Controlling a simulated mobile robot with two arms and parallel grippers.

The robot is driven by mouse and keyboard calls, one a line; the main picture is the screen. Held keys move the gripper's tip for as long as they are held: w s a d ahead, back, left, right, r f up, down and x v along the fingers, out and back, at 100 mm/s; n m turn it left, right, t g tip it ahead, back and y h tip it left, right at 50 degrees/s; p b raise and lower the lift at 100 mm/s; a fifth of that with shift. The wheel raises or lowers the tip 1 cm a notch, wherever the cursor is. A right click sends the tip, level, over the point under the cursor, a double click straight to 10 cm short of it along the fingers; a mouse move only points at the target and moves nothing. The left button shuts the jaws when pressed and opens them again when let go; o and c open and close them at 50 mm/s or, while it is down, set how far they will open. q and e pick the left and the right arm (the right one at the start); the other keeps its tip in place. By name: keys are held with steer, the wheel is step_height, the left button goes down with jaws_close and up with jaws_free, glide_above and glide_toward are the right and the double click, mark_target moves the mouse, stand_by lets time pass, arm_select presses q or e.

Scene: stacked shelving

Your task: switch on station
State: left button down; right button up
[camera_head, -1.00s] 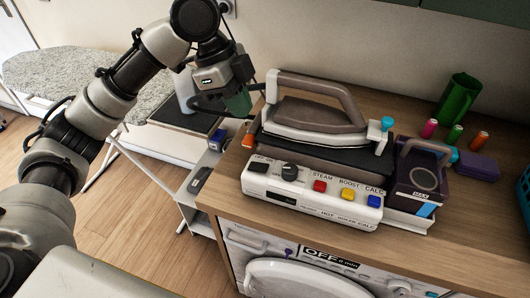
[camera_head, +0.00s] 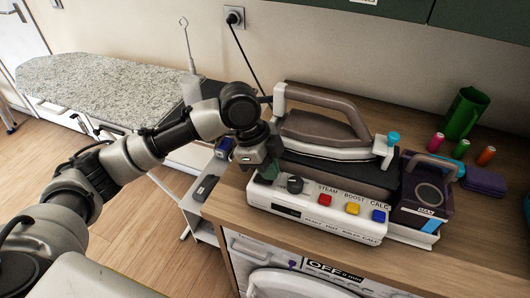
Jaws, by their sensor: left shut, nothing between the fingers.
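The steam iron station (camera_head: 312,222) stands on the wooden counter, with a white front panel. The panel carries a black dial (camera_head: 295,185) and red, yellow and blue buttons; the red button (camera_head: 325,200) is nearest the dial. A grey-brown iron (camera_head: 315,125) rests on top. My left gripper (camera_head: 268,172) points down at the panel's left end, just left of the dial, and is shut with nothing held. My right gripper is out of view.
A purple box (camera_head: 424,194) stands right of the station. A green mug (camera_head: 465,113), several thread spools and a purple case (camera_head: 485,180) lie further right. A washing machine (camera_head: 270,262) is below the counter. An ironing board (camera_head: 95,88) stands at left.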

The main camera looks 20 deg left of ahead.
arm_select(q)
steer(key=shift+f, duration=0.25)
steer(key=shift+d+y+p, duration=0.15)
steer(key=shift+y+p, duration=0.15)
steer(key=shift+p, duration=0.6)
steer(key=shift+d+f, duration=0.1)
steer(key=shift+f, duration=0.2)
steer(key=shift+a+r+p, duration=0.25)
steer(key=shift+a+p, duration=0.2)
steer(key=shift+a, duration=0.5)
